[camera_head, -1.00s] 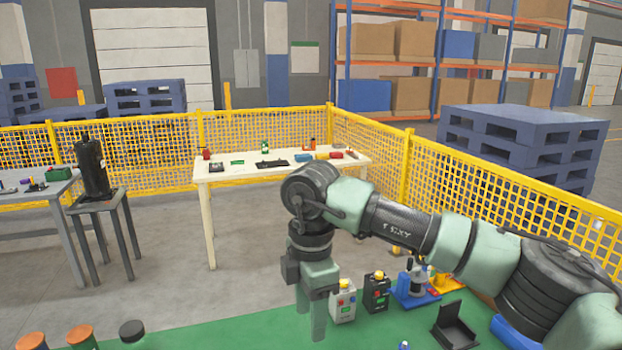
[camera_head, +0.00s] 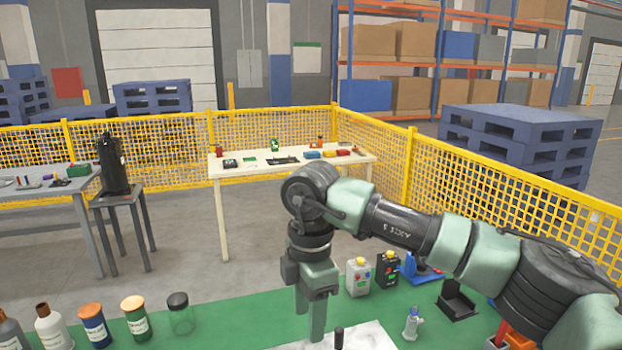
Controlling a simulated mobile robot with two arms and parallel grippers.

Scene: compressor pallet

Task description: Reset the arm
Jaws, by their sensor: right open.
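My right arm comes in from the right and bends down at its wrist. My right gripper (camera_head: 310,318) hangs fingers down, open, with nothing seen between its fingers. It is over the green work surface (camera_head: 235,325), near the far edge of a white marbled plate (camera_head: 350,338). A small black upright piece (camera_head: 339,337) shows just right of the fingertips, apart from them in the picture. My left arm and left gripper are not in view.
Several jars and bottles (camera_head: 137,317) stand at the left. White (camera_head: 358,277) and black (camera_head: 388,269) containers, a blue fixture (camera_head: 420,268), a black holder (camera_head: 458,299) and a small bottle (camera_head: 412,323) are at the right. Yellow mesh fencing (camera_head: 480,185) stands behind.

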